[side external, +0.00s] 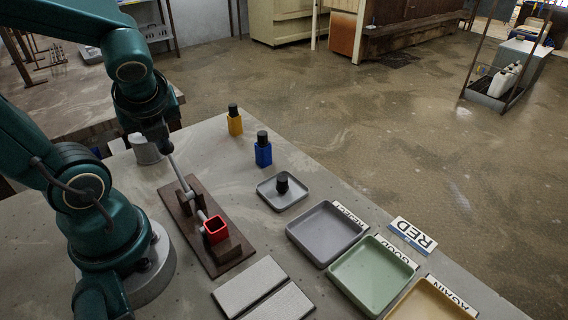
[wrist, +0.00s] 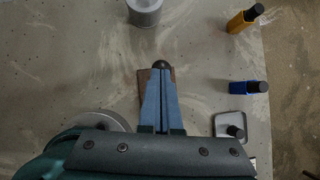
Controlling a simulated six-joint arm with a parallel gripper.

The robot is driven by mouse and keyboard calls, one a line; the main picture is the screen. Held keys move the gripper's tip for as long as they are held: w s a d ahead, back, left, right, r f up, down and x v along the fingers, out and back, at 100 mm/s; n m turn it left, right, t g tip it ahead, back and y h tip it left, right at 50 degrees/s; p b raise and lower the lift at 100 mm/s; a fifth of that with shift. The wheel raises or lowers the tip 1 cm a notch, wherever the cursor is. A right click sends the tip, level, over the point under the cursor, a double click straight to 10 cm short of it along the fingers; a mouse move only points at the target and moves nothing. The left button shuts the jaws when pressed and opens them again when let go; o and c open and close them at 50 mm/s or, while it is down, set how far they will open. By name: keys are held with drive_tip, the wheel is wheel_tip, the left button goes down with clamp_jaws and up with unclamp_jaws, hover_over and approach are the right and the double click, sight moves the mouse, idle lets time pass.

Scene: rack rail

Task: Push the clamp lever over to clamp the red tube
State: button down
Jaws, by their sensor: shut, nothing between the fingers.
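The red tube (side external: 215,229) is a square, open-topped piece standing in the clamp on a brown wooden base (side external: 185,223). The grey clamp lever (side external: 180,174) slants up from the base, away from the red tube and towards my gripper. My gripper (side external: 165,147) is at the lever's upper end; whether it touches cannot be told. In the wrist view my gripper (wrist: 160,72) is shut and empty, with the dark round lever knob (wrist: 160,64) just beyond its fingertips. The fingers hide most of the lever and the red tube there. Part of the base (wrist: 143,78) shows beside them.
A yellow bottle (side external: 235,122) and a blue bottle (side external: 263,151) stand behind. A small grey tray (side external: 265,194) holds a black cap (side external: 282,183). Grey (side external: 300,236), green (side external: 349,288) and yellow (side external: 403,311) trays stand at right. A grey cylinder (wrist: 145,14) stands beyond the knob.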

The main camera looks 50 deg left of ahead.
drive_tip(key=shift+a+f, duration=0.35)
drive_tip(key=shift+a, duration=0.2)
drive_tip(key=shift+a+f, duration=0.35)
drive_tip(key=shift+a, duration=0.3)
wheel_tip(320, 180, up, 13)
drive_tip(key=s+d, duration=0.2)
drive_tip(key=w+d+f+n+t+h, duration=0.2)
drive_tip(key=d+f+n+h, duration=0.1)
drive_tip(key=d+n, duration=0.4)
drive_tip(key=w+d+f+n+t+h, duration=0.2)
drive_tip(key=d+n, duration=0.6)
drive_tip(key=n, duration=0.5)
wheel_tip(320, 180, down, 3)
drive_tip(key=shift+w+r+h, duration=0.2)
drive_tip(key=shift+w+h, duration=0.1)
drive_tip(key=shift+h, duration=0.5)
